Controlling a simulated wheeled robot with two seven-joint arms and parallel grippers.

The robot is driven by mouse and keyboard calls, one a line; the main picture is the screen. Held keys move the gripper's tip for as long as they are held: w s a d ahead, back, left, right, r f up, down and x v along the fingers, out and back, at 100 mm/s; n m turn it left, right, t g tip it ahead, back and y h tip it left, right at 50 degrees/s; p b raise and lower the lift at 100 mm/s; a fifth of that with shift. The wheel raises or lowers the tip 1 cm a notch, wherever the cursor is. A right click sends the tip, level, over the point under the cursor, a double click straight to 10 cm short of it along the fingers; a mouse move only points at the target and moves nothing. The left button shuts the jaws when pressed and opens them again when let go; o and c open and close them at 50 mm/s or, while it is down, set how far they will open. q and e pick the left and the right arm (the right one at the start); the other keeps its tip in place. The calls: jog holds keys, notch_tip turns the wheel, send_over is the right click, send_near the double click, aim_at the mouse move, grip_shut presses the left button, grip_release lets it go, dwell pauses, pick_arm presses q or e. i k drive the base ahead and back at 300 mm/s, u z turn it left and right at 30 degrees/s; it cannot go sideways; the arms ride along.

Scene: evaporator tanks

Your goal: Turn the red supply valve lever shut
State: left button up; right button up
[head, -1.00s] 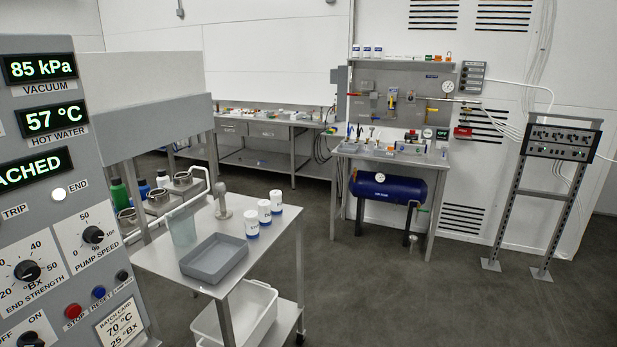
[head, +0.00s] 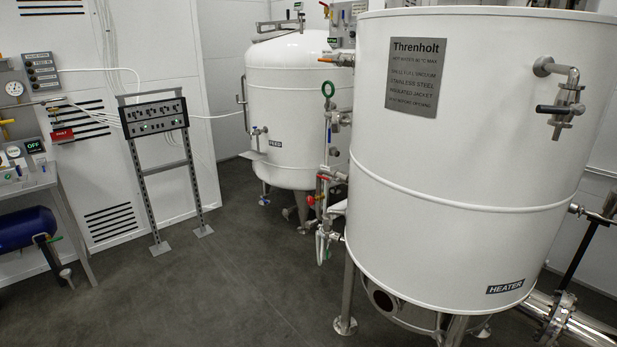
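Neither of my grippers is in view. A small red lever-like part (head: 325,179) shows on the pipework between the two white tanks, left of the heater tank (head: 440,230). A round red handle (head: 311,200) sits just below it. At this distance I cannot tell which of them is the supply valve lever, nor whether the valve is open or shut. The feed tank (head: 290,110) stands behind the pipework. A green ring handle (head: 328,90) is higher on the same pipework.
A control rack (head: 155,115) on two legs stands left of the tanks. A workbench (head: 40,180) with a blue tank (head: 25,230) under it is at the far left. A flanged steel pipe (head: 560,318) runs low at the right. The grey floor (head: 220,285) in front is clear.

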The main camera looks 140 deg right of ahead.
aim_at(337, 179)
jog(key=z, duration=4.9)
jog(key=i, duration=1)
